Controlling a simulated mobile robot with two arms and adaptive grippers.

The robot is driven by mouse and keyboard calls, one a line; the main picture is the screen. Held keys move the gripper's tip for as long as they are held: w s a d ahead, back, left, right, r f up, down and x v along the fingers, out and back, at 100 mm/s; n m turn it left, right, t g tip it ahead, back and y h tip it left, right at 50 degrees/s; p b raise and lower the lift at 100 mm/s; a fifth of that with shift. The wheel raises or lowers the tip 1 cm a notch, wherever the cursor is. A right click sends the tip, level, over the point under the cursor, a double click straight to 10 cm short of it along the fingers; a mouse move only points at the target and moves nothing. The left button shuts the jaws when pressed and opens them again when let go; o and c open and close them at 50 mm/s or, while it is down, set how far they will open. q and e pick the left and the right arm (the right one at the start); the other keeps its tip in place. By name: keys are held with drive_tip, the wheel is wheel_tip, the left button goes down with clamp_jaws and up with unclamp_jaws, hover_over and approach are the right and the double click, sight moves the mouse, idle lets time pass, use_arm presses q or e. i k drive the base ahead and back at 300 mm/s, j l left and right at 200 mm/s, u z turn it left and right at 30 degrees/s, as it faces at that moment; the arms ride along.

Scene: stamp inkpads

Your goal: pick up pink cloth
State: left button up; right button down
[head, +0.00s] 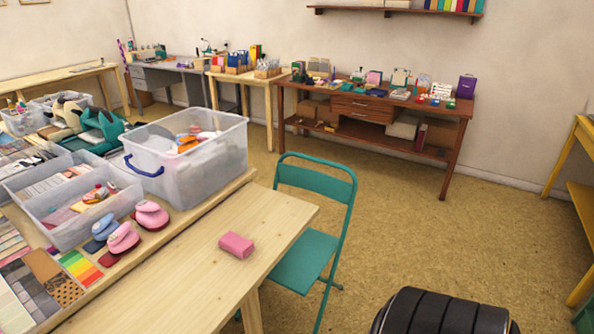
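A pink cloth (236,245), folded into a small thick block, lies on the light wooden table (185,285) in the head view. It is on a bare part of the table, near the right end. Nothing touches it from above. Neither of my grippers shows in this view.
Pink and blue stamp-like tools (123,238) and a clear plastic bin (225,150) stand left of the cloth. A teal folding chair (315,255) is close by the table's right end. A black ribbed shape (440,312) is at the bottom. Open floor lies right of the chair.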

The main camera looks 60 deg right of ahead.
sight(241, 247)
drive_tip(key=i+z, duration=0.1)
drive_tip(key=z, duration=1.25)
drive_tip(key=i+l+u, duration=0.1)
drive_tip(key=u, duration=0.3)
drive_tip(key=l+u, duration=0.2)
drive_tip(key=u, duration=0.2)
drive_tip(key=l+u, duration=0.2)
drive_tip(key=u, duration=0.2)
drive_tip(key=l+u, duration=0.2)
drive_tip(key=u, duration=0.2)
drive_tip(key=i+l, duration=0.05)
